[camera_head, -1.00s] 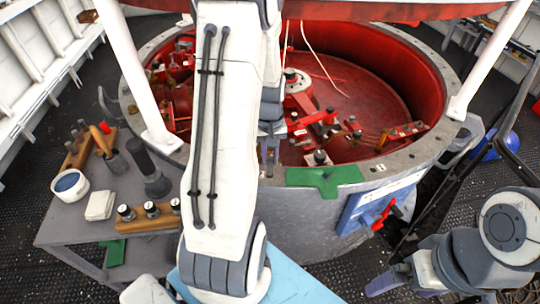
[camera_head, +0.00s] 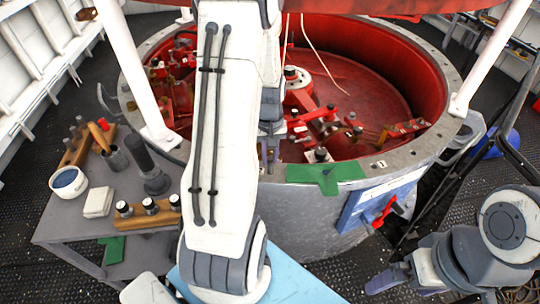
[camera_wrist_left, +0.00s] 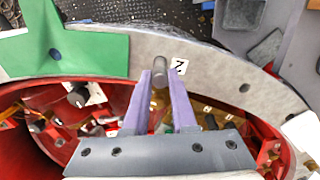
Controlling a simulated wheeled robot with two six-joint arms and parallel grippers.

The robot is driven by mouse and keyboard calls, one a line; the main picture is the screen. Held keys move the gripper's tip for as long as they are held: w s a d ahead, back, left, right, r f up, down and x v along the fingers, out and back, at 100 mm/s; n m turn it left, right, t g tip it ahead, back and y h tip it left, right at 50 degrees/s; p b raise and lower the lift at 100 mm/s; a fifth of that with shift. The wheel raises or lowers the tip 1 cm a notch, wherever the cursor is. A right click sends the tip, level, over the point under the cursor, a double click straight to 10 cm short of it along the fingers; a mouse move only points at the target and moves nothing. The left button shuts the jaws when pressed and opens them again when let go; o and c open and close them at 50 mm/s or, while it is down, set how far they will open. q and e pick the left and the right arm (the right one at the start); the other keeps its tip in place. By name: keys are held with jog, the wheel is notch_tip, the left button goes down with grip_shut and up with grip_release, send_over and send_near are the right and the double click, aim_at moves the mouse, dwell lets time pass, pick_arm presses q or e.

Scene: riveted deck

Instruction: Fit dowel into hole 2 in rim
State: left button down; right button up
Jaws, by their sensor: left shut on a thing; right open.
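In the left wrist view, my left gripper (camera_wrist_left: 159,76) is shut on a short grey metal dowel (camera_wrist_left: 160,67), held between the purple fingertips. The dowel is over the grey rim (camera_wrist_left: 215,72), just beside a white label marked 2 (camera_wrist_left: 179,66). Its lower end and the hole by the label are hidden, so I cannot tell whether it is in the hole. In the head view my left gripper (camera_head: 268,158) is at the near rim (camera_head: 408,158), partly behind my arm; the dowel cannot be made out there. My right gripper (camera_head: 386,281) is open and empty at lower right.
A green plate (camera_wrist_left: 95,50) lies on the rim beside the dowel. Another dark hole (camera_wrist_left: 243,88) shows in the rim. Red fittings (camera_head: 325,122) fill part of the well. A grey side table (camera_head: 75,220) with a cup, blocks and tools stands at left.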

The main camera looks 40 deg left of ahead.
pick_arm(q)
jog(key=shift+f+b, duration=0.45)
jog(key=shift+f, duration=0.3)
jog(key=c, duration=0.6)
grip_release()
jog(key=shift+r, duration=0.1)
jog(key=shift+c, duration=0.2)
notch_tip(320, 180, up, 10)
jog(key=shift+r, duration=0.25)
